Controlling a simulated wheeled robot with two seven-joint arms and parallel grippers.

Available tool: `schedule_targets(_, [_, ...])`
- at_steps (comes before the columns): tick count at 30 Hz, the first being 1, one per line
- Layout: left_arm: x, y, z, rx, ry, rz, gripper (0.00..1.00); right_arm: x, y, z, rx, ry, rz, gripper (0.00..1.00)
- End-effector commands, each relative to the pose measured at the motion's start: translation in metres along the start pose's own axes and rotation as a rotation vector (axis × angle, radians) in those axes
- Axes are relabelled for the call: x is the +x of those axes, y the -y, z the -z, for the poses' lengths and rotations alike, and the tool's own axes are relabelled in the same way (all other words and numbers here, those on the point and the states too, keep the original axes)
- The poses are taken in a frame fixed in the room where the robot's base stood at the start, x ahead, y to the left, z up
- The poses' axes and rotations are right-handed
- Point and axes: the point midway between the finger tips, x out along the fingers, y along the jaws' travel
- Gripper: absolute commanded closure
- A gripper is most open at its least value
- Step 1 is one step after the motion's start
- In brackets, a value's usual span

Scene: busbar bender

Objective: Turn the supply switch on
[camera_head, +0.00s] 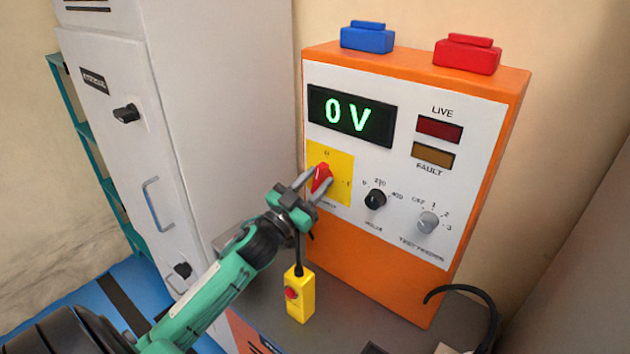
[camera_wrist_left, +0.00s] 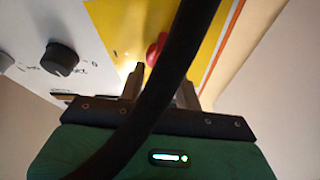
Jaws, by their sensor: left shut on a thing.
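The supply switch (camera_head: 321,178) is a red knob on a yellow plate (camera_head: 343,165) at the left of the orange test unit's white front. My left gripper (camera_head: 322,183) is at the knob with its fingers on either side and is shut on it. In the left wrist view the red knob (camera_wrist_left: 154,50) shows beyond the fingers, partly hidden by a black cable. The display (camera_head: 350,117) reads 0 V in green. The LIVE lamp (camera_head: 439,129) and the FAULT lamp (camera_head: 433,156) look dark. My right gripper is not in view.
A black knob (camera_head: 375,199) and a grey knob (camera_head: 428,222) sit right of the switch. A yellow pendant box (camera_head: 300,294) with a red button hangs below my gripper. A grey cabinet (camera_head: 220,120) stands close on the left. A black cable (camera_head: 470,292) curves at lower right.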

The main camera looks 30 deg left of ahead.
Motion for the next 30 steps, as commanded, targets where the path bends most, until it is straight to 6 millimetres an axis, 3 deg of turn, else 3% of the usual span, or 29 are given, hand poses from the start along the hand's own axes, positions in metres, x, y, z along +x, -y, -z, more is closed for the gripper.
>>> schedule_targets(30, [0.001, -0.001, 0.003, 0.888, 0.000, -0.370, 0.89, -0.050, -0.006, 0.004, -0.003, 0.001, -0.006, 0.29])
